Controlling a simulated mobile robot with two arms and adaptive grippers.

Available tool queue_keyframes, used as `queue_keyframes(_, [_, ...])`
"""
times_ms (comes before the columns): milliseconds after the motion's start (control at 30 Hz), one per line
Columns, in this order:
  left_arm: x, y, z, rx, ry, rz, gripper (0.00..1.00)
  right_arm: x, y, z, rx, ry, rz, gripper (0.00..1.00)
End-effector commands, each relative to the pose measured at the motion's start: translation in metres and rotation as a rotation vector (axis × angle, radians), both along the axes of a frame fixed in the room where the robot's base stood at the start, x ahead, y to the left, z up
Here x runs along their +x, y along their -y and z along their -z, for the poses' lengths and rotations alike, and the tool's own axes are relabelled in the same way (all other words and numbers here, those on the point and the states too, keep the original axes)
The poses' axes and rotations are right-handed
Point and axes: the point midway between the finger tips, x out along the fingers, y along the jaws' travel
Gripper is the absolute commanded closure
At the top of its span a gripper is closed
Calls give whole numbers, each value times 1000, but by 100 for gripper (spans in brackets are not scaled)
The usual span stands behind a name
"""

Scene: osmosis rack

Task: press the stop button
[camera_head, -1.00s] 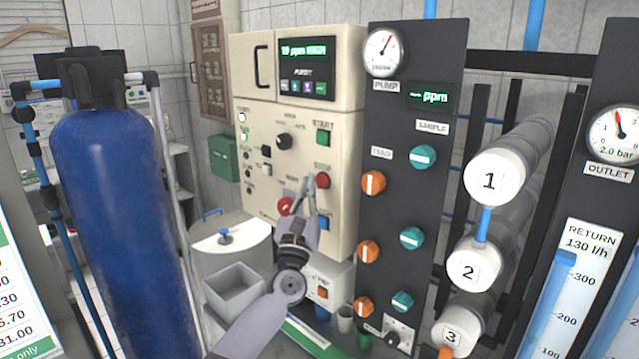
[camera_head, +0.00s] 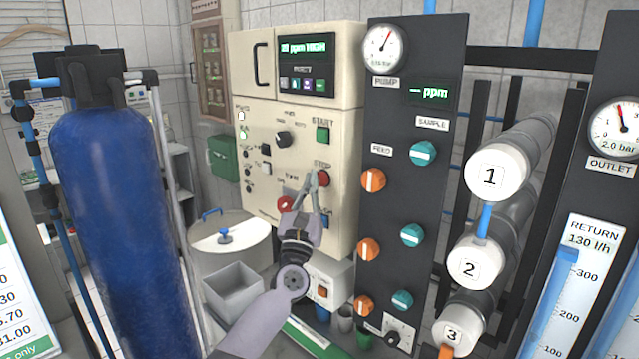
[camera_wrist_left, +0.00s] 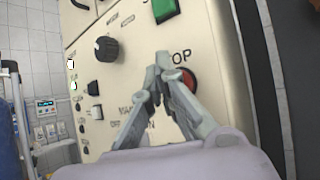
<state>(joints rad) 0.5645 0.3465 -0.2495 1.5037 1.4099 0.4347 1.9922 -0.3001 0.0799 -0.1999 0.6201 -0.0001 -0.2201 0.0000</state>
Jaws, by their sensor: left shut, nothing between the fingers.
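The stop button (camera_head: 323,178) is a round red button on the front of the cream control cabinet (camera_head: 345,130), under a STOP label and below the green START button (camera_head: 322,134). My left gripper (camera_head: 313,178) is shut and empty, with its fingertips just left of the stop button in the head view. In the left wrist view the red button (camera_wrist_left: 190,80) shows behind and right of the closed fingertips (camera_wrist_left: 164,60), which cover part of it and its label. I cannot tell whether the fingers touch the panel. My right gripper is not in view.
A larger red knob (camera_head: 285,204) sits lower left of the fingers, partly near the gripper. A black knob (camera_head: 283,139) is on the panel's upper left. The dark valve panel (camera_head: 395,200) with orange and teal knobs stands right of the cabinet. A blue tank (camera_head: 110,200) stands left.

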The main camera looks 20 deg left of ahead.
Motion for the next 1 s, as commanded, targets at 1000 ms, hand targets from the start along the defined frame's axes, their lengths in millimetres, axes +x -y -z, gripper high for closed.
queue_keyframes(1000, [8, 3, 0, 0, 0, -1, 100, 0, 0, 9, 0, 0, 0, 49])
